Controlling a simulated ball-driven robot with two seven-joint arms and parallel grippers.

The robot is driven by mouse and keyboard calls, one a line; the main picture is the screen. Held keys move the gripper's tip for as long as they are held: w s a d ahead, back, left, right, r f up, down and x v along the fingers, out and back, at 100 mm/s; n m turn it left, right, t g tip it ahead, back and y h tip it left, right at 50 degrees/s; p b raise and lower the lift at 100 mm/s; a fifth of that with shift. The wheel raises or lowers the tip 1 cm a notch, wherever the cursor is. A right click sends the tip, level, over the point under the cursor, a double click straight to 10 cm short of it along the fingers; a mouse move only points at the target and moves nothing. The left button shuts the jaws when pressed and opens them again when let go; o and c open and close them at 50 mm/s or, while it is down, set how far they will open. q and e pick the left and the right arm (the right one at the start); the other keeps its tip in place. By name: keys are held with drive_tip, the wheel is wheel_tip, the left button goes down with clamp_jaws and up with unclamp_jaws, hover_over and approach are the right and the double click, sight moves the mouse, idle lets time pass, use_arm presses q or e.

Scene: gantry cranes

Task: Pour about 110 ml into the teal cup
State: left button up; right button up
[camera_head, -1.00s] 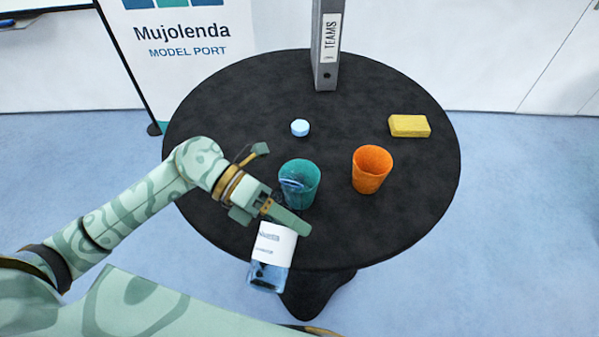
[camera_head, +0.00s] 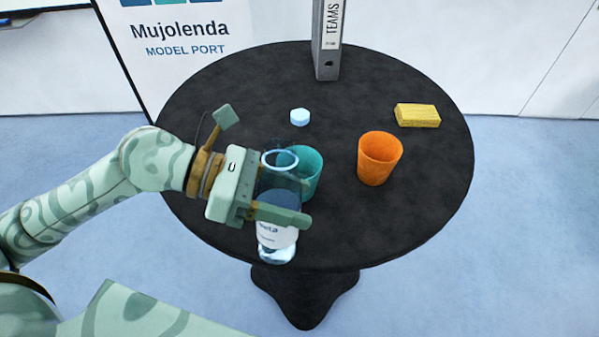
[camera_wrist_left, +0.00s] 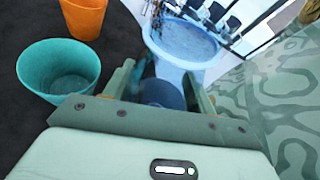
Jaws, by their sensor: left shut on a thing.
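The teal cup (camera_head: 312,168) stands upright on the black table, partly hidden behind the bottle in the head view. In the left wrist view the teal cup (camera_wrist_left: 45,85) is at the left with its open mouth showing; I cannot tell whether liquid lies at its bottom. My left gripper (camera_head: 283,203) is shut on a clear bottle (camera_head: 278,240) with a white label, and it also shows in the left wrist view (camera_wrist_left: 165,85). The bottle is near upright, uncapped, in front of the cup, its open mouth at the top (camera_wrist_left: 185,40). My right gripper is out of view.
An orange cup (camera_head: 379,160) stands right of the teal cup. A pale blue cap (camera_head: 299,117) lies behind it. A yellow sponge (camera_head: 417,116) and a grey binder (camera_head: 327,45) are at the back of the round table (camera_head: 400,220). The table's right front is clear.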

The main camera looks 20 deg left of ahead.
use_arm(q)
drive_tip(key=shift+s+f+m+t+b, duration=0.1)
drive_tip(key=shift+f+m+t+b, duration=0.1)
drive_tip(key=shift+m+t+b, duration=0.35)
drive_tip(key=shift+r+m+b, duration=0.15)
drive_tip(key=shift+m+b, duration=0.1)
drive_tip(key=shift+b, duration=0.05)
drive_tip(key=shift+r+p, duration=0.1)
drive_tip(key=shift+p, duration=0.2)
drive_tip(key=shift+m, duration=0.3)
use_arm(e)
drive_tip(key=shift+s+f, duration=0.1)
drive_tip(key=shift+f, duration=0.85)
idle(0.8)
